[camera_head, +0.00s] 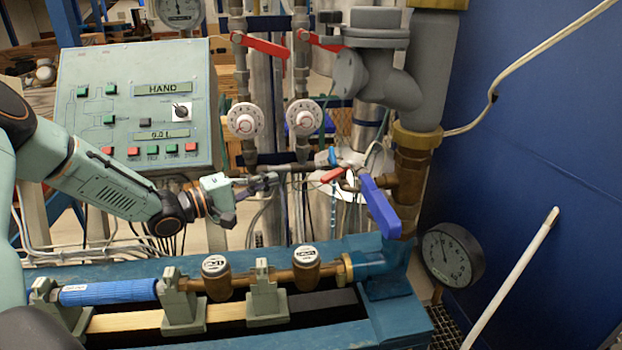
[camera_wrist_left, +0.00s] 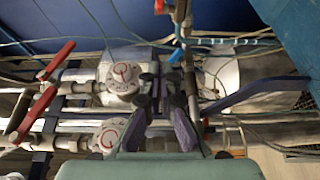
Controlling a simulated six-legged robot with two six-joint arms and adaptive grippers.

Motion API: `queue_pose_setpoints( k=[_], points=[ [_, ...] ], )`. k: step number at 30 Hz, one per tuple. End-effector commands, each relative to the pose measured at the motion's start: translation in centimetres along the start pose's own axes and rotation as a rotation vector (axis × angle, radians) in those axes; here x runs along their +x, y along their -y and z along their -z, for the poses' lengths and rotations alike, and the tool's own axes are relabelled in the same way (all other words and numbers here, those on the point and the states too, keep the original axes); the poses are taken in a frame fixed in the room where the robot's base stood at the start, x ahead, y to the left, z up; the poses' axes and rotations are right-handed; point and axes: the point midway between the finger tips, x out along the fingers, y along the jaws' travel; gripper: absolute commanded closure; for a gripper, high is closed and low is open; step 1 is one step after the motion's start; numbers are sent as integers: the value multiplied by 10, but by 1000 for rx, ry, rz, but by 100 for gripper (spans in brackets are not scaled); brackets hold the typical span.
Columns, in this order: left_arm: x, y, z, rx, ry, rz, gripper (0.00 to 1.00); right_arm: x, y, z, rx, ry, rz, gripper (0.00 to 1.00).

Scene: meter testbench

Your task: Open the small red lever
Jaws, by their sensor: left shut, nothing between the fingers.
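The small red lever (camera_head: 332,174) sits on the piping near the middle of the head view, just left of the large blue lever (camera_head: 380,206). It lies close to level, with its right end slightly higher. My left gripper (camera_head: 272,181) is shut and empty, left of the small red lever with a gap between them. In the left wrist view, its fingers (camera_wrist_left: 162,92) point into the pipework, and the blue lever (camera_wrist_left: 255,95) extends to their right. My right gripper is not in view.
Two larger red levers (camera_head: 262,45) (camera_head: 325,42) and two white dials (camera_head: 245,120) (camera_head: 303,117) are above. A control panel (camera_head: 140,105) stands left. The blue bench (camera_head: 240,262) carries brass meters (camera_head: 217,276) below. A pressure gauge (camera_head: 450,254) and blue wall (camera_head: 545,130) are right.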

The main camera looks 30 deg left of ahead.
Motion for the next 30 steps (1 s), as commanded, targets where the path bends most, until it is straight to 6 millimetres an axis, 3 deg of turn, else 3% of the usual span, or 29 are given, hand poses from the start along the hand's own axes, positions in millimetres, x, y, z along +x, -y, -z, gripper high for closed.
queue_pose_setpoints(
  k=[8, 19, 24, 30],
  points=[
    [36, 3, 0, 4, 2, 3, 100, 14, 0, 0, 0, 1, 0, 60],
    [87, 2, 1, 5, 1, 2, 100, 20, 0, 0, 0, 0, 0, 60],
    [92, -1, -23, -1, 0, -1, 100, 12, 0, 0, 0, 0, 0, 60],
    [94, 0, -35, 0, -2, -1, 100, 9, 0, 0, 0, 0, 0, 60]
  ],
)
